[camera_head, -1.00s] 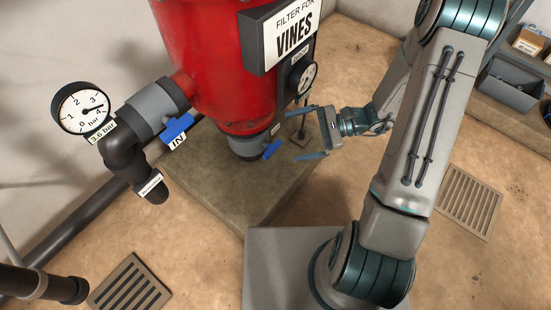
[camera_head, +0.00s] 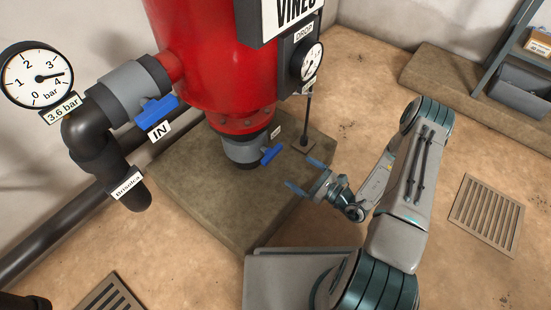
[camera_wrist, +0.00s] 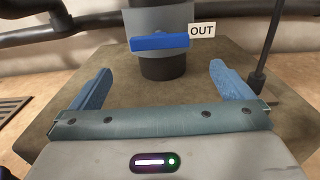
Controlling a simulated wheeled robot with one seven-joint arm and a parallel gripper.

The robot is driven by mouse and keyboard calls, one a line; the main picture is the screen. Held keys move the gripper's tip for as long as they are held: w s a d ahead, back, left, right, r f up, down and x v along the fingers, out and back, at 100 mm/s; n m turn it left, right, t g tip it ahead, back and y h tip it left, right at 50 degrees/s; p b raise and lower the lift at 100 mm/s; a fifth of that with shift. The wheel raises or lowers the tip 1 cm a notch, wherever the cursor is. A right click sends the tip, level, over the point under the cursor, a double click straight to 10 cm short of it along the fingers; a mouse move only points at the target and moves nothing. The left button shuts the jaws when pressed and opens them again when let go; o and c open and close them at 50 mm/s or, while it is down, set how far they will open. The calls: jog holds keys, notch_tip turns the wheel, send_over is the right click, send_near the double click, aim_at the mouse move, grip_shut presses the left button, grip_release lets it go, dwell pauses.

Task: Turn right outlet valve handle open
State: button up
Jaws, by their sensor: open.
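The outlet valve has a blue handle (camera_head: 271,154) on a grey fitting under the red filter tank (camera_head: 205,55). In the wrist view the blue handle (camera_wrist: 160,41) lies crosswise, next to a tag (camera_wrist: 202,31) reading OUT. My gripper (camera_head: 306,175) is open and empty, with blue fingers spread, to the lower right of the handle in the head view. In the wrist view my gripper (camera_wrist: 160,84) has the handle ahead of it, beyond the fingertips and apart from them.
A drop gauge (camera_head: 311,61) hangs on the tank's right. A thin post (camera_head: 306,125) stands right of the outlet, on the concrete plinth (camera_head: 205,185). A floor grate (camera_head: 486,215) lies right.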

aim_at(274, 155)
jog(key=b+x, duration=0.3)
jog(key=x, duration=0.7)
jog(key=shift+f, duration=0.15)
jog(key=shift+b+x, duration=0.4)
jog(key=shift+x, duration=0.45)
jog(key=shift+c, duration=0.3)
jog(key=c, duration=0.6)
